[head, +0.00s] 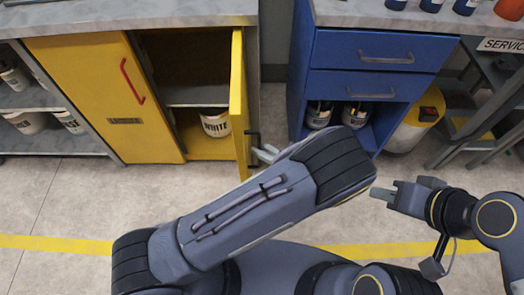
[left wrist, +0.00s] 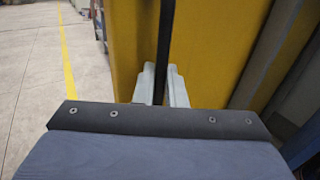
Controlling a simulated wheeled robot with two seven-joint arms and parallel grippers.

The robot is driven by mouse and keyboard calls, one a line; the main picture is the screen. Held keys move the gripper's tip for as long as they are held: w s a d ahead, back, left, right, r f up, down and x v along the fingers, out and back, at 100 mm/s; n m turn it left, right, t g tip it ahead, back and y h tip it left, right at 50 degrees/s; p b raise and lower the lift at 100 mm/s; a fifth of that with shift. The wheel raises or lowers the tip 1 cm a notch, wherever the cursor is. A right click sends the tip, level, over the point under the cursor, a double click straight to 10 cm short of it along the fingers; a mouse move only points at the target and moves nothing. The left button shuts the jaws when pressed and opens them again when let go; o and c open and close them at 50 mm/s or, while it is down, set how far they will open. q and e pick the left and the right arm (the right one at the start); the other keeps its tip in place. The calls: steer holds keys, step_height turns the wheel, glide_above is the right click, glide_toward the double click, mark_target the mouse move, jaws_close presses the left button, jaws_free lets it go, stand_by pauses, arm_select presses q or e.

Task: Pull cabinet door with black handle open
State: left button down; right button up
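The yellow cabinet door (head: 238,105) with the black handle (head: 253,137) stands swung wide open, seen nearly edge-on in the head view. In the left wrist view the black handle (left wrist: 165,45) runs upright in front of the yellow door (left wrist: 215,50). My left gripper (head: 262,154) is at the handle. Its pale fingers (left wrist: 162,88) lie close on both sides of the handle, shut on it. My right gripper (head: 380,194) is away to the right, touching nothing visible; its finger gap cannot be made out.
A closed yellow door with a red handle (head: 132,80) is left of the opening. Inside stands a can marked WHITE (head: 215,123). The floor in front is clear.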

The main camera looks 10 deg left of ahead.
arm_select(q)
steer(key=shift+w+d, duration=0.25)
steer(key=shift+w, duration=0.35)
arm_select(e)
steer(key=shift+w+d, duration=0.15)
steer(key=shift+d, duration=0.25)
arm_select(q)
steer(key=c, duration=1.9)
jaws_free()
steer(key=shift+c, duration=0.2)
steer(key=o, duration=0.4)
steer(key=shift+w+a, duration=0.1)
steer(key=shift+w, duration=0.05)
steer(key=shift+o, duration=0.2)
arm_select(e)
steer(key=shift+w+a, duration=0.1)
steer(key=shift+w, duration=0.1)
arm_select(q)
steer(key=shift+s, duration=0.2)
